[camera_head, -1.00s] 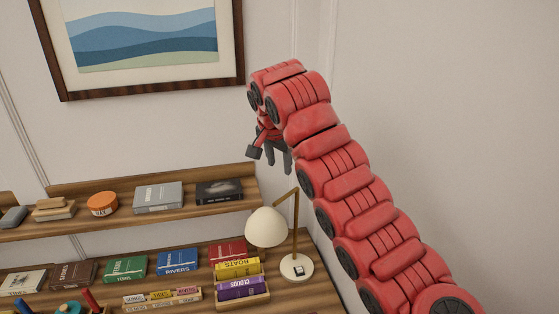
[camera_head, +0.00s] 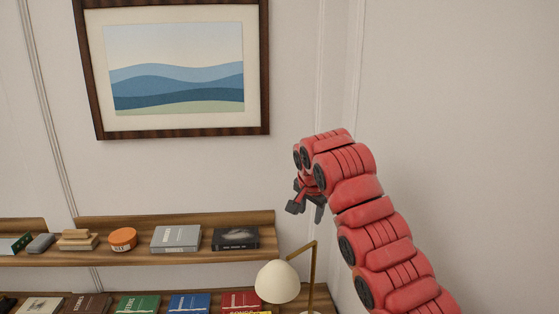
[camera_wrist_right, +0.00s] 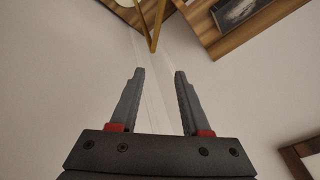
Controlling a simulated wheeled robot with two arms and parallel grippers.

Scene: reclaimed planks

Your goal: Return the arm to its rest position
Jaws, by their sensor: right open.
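My right arm (camera_head: 370,220) is red and segmented. It rises from the lower right in the head view and bends over at its top. My right gripper (camera_head: 307,207) hangs at its end, to the right of the upper shelf and above the lamp. In the right wrist view the right gripper (camera_wrist_right: 154,90) has its two grey fingers apart, with nothing between them but the pale wall behind. My left gripper is not in view.
A white lamp (camera_head: 278,282) stands below the gripper. A framed picture (camera_head: 178,132) hangs on the wall. The wall on the right is bare.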

